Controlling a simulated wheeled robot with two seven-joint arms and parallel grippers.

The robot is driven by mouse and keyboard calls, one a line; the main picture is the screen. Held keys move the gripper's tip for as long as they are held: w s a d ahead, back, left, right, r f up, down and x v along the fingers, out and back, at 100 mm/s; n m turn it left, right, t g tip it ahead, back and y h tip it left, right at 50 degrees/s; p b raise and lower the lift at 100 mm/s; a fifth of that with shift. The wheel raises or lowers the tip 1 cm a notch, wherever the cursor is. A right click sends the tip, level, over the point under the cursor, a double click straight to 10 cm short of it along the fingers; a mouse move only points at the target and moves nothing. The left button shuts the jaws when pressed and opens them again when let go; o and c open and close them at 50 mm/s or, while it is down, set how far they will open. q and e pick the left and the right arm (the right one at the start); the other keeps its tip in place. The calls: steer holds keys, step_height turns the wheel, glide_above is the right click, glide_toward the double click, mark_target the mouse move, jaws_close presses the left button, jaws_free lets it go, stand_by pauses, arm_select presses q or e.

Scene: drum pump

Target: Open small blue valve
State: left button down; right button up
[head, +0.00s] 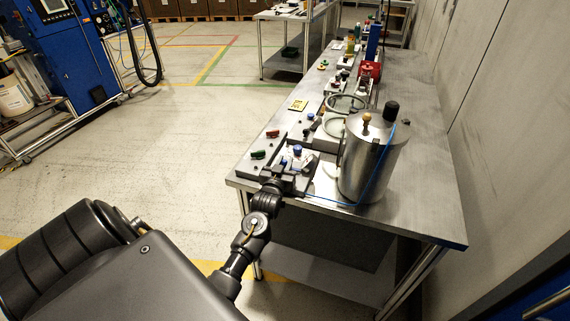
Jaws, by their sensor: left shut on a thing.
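The small blue valve (297,150) sits on a dark mounting plate at the near left end of the metal table. My left gripper (293,168) reaches in from below at the table's near edge. It is shut at the small blue valve, and its fingers are small and dark against the plate, so the exact contact is hard to see. A green valve knob (258,155) and a red valve knob (272,134) are to the left of it. My right gripper is not in view.
A steel drum (369,160) with a blue hose stands right of the valves on the metal table (425,205). Round gauges or rings (345,104), a yellow label (298,105) and a red part (370,70) are farther back.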

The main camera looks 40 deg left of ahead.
arm_select(q)
steer(key=shift+w+m+t+h, duration=0.15)
steer(key=shift+m+t+h, duration=0.15)
steer(key=shift+m+h, duration=0.3)
steer(key=c, duration=1.3)
jaws_free()
steer(key=b+v, duration=0.2)
steer(key=v, duration=0.8)
steer(key=shift+s, duration=0.35)
